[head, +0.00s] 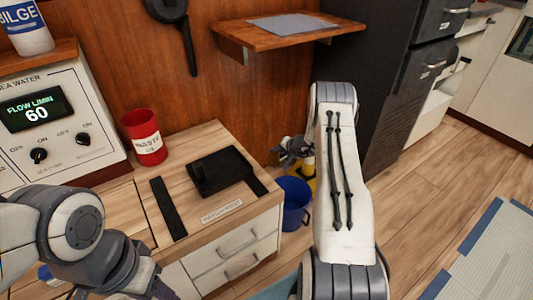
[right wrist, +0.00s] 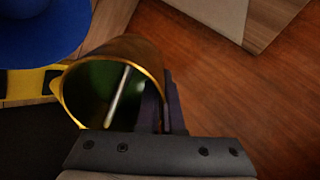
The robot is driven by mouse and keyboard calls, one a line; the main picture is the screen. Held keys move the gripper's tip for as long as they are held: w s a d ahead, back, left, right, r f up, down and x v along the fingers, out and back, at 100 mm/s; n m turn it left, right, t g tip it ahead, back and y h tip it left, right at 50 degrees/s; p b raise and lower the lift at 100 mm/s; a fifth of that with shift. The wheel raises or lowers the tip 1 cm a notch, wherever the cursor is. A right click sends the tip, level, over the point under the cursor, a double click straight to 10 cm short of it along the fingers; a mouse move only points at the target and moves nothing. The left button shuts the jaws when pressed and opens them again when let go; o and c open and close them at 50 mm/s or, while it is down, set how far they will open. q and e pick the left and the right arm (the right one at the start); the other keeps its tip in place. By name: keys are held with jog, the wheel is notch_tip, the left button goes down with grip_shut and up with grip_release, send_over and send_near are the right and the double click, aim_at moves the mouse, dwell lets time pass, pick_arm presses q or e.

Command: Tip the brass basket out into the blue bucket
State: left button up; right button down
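The brass basket (right wrist: 135,48) fills the middle of the right wrist view, tilted with its dark mouth towards the camera. A pale rod-like thing (right wrist: 117,97) shows inside it. My right gripper (right wrist: 163,105) is at the basket's right wall and appears shut on it. In the head view the right gripper (head: 292,150) is just above the blue bucket (head: 294,203), which stands on the floor beside the counter. The bucket (right wrist: 40,30) also shows at upper left in the right wrist view. My left gripper (head: 155,287) is at the bottom left, its fingers largely hidden.
The wooden counter (head: 205,148) holds a red waste mug (head: 146,137), a black block (head: 218,170) and black strips. A wall shelf (head: 265,38) juts out above. A dark cabinet (head: 375,75) stands behind my right arm.

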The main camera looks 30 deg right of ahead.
jog(key=shift+w+d+f, duration=0.1)
jog(key=shift+d+f, duration=0.05)
jog(key=shift+f, duration=0.05)
jog(key=shift+b, duration=0.3)
jog(key=shift+a+f+t+b, duration=0.2)
jog(key=shift+a+t+b, duration=0.1)
jog(key=shift+t+b, duration=0.75)
jog(key=shift+s+d+t+y+b, duration=0.1)
jog(key=shift+s+t+y+b, duration=0.4)
jog(key=shift+t+b, duration=0.65)
jog(key=t+b, duration=0.1)
jog(key=s+t+b, duration=0.1)
jog(key=b, duration=0.1)
jog(key=shift+s+d+f, duration=0.15)
jog(key=shift+s+f, duration=0.05)
jog(key=shift+s, duration=0.1)
jog(key=t+b, duration=0.1)
jog(key=s+t+b, duration=0.1)
jog(key=b, duration=0.1)
jog(key=s+t+b, duration=0.1)
jog(key=b, duration=0.1)
jog(key=shift+s+d+r+t+y, duration=0.15)
jog(key=shift+d+t+y, duration=0.15)
jog(key=shift+y, duration=0.1)
jog(key=shift+s+r+t+b, duration=0.3)
jog(key=shift+s+t+b, duration=0.35)
jog(key=shift+b, duration=0.5)
jog(key=shift+r+t, duration=0.15)
jog(key=shift+t, duration=0.1)
